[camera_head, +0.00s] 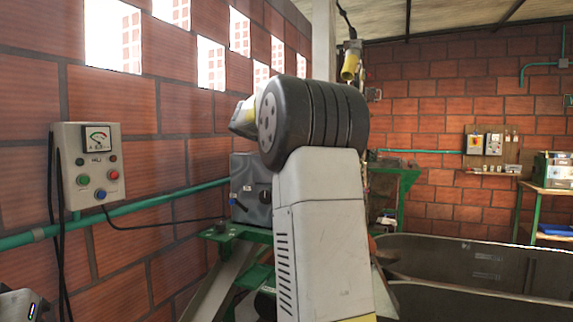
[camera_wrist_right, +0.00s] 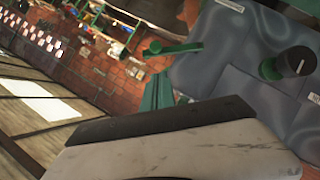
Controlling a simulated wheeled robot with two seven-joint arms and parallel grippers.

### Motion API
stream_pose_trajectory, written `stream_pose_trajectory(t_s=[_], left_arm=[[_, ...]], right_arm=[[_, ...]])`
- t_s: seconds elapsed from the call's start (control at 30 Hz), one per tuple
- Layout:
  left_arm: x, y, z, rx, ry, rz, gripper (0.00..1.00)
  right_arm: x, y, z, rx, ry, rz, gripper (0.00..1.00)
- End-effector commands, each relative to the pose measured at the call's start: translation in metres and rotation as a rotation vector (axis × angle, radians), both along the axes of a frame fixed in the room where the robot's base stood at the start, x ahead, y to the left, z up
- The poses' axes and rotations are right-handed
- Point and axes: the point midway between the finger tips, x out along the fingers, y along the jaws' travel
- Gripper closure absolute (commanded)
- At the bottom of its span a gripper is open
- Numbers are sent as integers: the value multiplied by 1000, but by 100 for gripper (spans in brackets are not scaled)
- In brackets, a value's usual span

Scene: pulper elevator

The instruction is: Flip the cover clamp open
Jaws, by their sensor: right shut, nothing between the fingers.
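The right wrist view shows a blue-grey metal housing (camera_wrist_right: 225,45) close by. A green lever with a rounded end (camera_wrist_right: 172,49) sticks out from its left edge. A dark round knob on a green base (camera_wrist_right: 287,66) sits on its right part. I cannot tell for sure which of these is the cover clamp. My right gripper (camera_wrist_right: 180,124) fills the bottom of that view as a white body with a black edge, shut and empty. Its contact with the housing cannot be judged. In the head view my arm hides much of the machine (camera_head: 251,188).
A control box (camera_head: 92,165) with a dial hangs on the brick wall at the left, above a green pipe (camera_head: 150,209). A dark trough (camera_head: 480,262) spans the lower right. A green-framed table (camera_head: 548,188) stands at the far right.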

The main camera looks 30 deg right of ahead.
Motion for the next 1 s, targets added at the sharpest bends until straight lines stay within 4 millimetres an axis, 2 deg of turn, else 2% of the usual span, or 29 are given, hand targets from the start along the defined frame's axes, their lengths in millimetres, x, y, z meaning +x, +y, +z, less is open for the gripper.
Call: stream_pose_trajectory(t_s=[0.2,0.4,0.6,1.0], left_arm=[[0,0,0,0,1,1,64],[0,0,0,0,1,1,64],[0,0,0,0,1,1,64],[0,0,0,0,1,1,64]], right_arm=[[-8,36,15,1,-1,6,100],[-15,60,25,-1,0,5,100],[-18,67,29,0,1,2,100],[-18,67,28,0,1,3,100]])
